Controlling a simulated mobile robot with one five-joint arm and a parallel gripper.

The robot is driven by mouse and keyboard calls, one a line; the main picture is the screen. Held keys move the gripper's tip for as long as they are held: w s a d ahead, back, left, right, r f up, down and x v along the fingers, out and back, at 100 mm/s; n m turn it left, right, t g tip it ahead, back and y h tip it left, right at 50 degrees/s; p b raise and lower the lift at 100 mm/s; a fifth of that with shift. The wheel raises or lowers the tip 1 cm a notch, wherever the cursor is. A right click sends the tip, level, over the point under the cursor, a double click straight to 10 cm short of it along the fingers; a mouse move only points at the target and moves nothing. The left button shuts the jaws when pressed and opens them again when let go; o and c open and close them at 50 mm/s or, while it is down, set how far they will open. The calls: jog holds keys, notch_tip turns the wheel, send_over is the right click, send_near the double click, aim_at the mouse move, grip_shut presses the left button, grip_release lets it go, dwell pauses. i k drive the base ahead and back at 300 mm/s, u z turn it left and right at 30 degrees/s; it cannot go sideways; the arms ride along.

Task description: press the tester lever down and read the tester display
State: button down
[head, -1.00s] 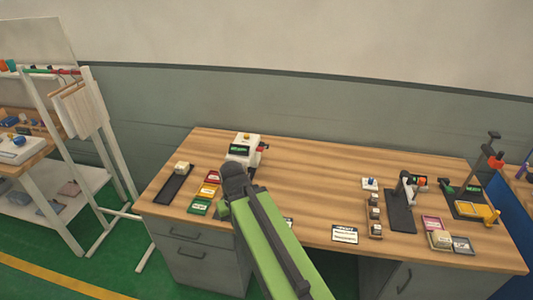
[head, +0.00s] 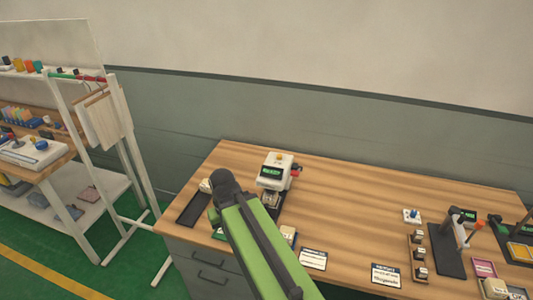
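The tester is most likely the white device (head: 277,171) at the back left of the wooden table. It has a dark display with green text (head: 270,173), too small to read, a yellow knob on top and a red part on its right side. I cannot tell which part is the lever. My green arm reaches in from the bottom, and its dark end (head: 226,187) is just left of the device in the picture. My gripper's fingers are hidden behind the arm, so its opening does not show.
A dark tray (head: 191,209) lies left of my arm. White cards (head: 313,258) lie along the front edge of the table (head: 345,210). A black stand (head: 447,251) and small blocks (head: 417,239) stand at the right. The table's middle is clear. A white rack (head: 128,160) stands at the left.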

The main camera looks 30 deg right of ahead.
aim_at(295, 173)
jog(key=u, duration=0.45)
jog(key=i, duration=1)
jog(key=u, duration=0.4)
